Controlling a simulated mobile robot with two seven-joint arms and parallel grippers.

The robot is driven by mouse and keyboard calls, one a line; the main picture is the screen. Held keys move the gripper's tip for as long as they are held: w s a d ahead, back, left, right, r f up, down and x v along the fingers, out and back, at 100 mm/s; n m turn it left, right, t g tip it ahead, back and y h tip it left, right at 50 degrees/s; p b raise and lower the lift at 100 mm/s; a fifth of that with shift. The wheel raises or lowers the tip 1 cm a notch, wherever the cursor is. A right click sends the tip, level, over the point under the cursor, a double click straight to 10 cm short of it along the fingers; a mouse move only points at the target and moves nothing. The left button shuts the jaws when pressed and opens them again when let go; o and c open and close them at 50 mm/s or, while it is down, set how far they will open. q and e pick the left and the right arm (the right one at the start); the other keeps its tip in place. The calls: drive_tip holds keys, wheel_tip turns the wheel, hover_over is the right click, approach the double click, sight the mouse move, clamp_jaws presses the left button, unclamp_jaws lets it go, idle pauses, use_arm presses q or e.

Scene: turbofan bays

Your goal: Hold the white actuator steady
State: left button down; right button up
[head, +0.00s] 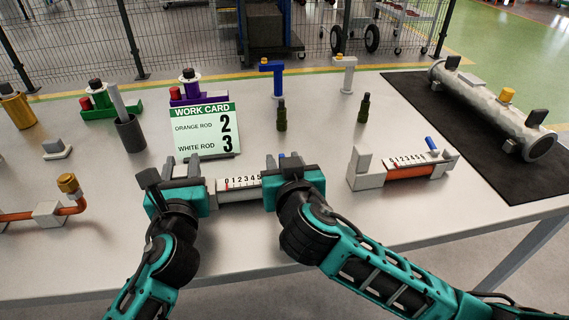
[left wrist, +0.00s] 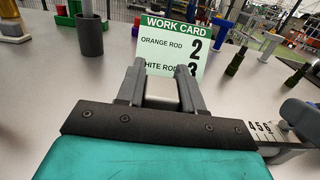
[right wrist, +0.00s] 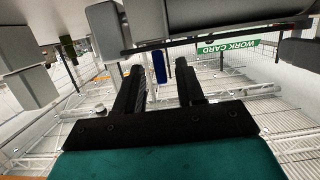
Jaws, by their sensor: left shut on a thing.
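The white actuator (head: 240,183) lies on the table, with a numbered scale along its top. Part of the scale (left wrist: 262,129) shows in the left wrist view. My left gripper (head: 180,170) is shut on the grey block (left wrist: 162,95) at the actuator's left end. My right gripper (head: 284,163) is at the actuator's right end and hides most of it. In the right wrist view its fingers (right wrist: 160,88) are apart, with background showing between them. The work card (head: 203,131) behind reads orange rod 2, white rod 3.
An orange-rod actuator (head: 405,172) with a blue lever stands to the right. A large pipe (head: 490,105) lies on a black mat (head: 425,95). Dark green bottle-like pieces (head: 281,116) stand behind my grippers. The front strip of table is mostly clear.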

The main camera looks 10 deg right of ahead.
drive_tip(key=shift+s, duration=0.15)
drive_tip(key=v, duration=1.1)
drive_tip(key=shift+s+r, duration=0.15)
drive_tip(key=shift+s, duration=0.2)
use_arm(q)
drive_tip(key=c, duration=0.6)
unclamp_jaws()
drive_tip(key=shift+c, duration=0.2)
